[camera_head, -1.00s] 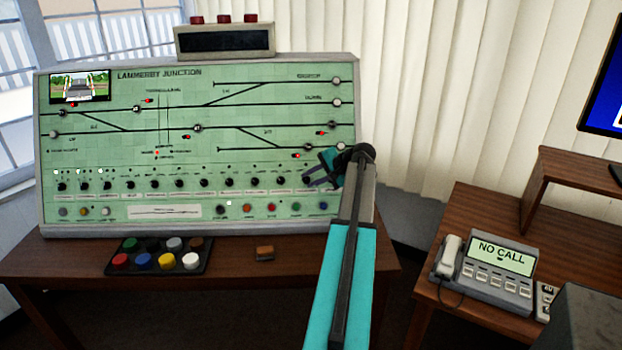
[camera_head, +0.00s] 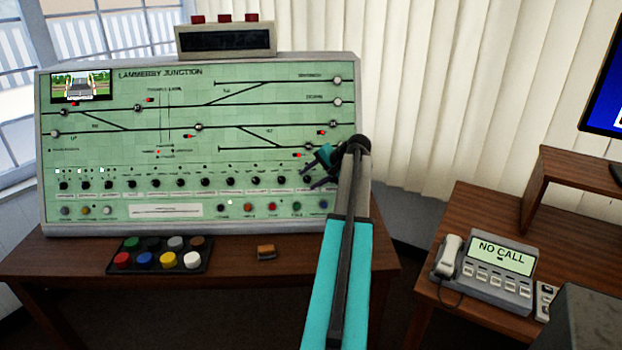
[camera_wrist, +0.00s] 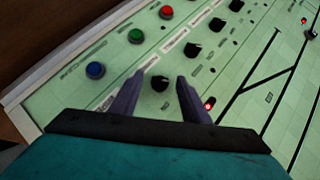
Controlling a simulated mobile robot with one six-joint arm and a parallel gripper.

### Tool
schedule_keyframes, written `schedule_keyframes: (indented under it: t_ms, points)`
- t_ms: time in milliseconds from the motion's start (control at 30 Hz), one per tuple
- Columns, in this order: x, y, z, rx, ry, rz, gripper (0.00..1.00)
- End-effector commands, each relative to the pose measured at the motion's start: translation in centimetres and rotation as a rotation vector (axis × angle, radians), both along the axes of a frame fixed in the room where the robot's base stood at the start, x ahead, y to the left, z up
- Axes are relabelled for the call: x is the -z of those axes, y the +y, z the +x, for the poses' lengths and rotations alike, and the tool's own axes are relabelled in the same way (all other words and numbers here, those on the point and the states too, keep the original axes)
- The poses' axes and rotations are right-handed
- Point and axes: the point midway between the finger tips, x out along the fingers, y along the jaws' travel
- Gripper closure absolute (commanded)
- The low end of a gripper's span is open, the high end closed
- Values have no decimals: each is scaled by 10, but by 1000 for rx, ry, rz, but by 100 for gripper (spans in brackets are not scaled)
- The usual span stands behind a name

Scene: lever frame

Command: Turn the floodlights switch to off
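The green control panel (camera_head: 100,150) carries a row of black rotary switches along its lower part. Their labels are too small to read, so I cannot tell which one is marked floodlights. My gripper (camera_head: 307,178) is at the right end of this row, close to the panel face. In the wrist view my gripper (camera_wrist: 159,80) is open, with one finger on each side of a black switch knob (camera_wrist: 159,83). The fingers look apart from the knob; the remaining depth is hard to judge. More black knobs (camera_wrist: 194,52) run up to the right.
Blue (camera_wrist: 95,70), green (camera_wrist: 135,36) and red (camera_wrist: 166,12) buttons lie beside the switch row. A lit red indicator (camera_wrist: 208,106) is near the right finger. A tray of coloured buttons (camera_head: 208,262) sits on the desk, and a phone (camera_head: 485,275) stands at right.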

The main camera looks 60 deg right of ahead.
Motion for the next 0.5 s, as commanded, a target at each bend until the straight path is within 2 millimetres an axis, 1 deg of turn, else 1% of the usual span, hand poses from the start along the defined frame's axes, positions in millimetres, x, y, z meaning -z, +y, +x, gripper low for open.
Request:
schedule_keyframes:
  t_ms: [300,500]
  points:
    - [-2,0,-1,1,-2,0,58]
    - [-11,1,-11,1,-2,0,58]
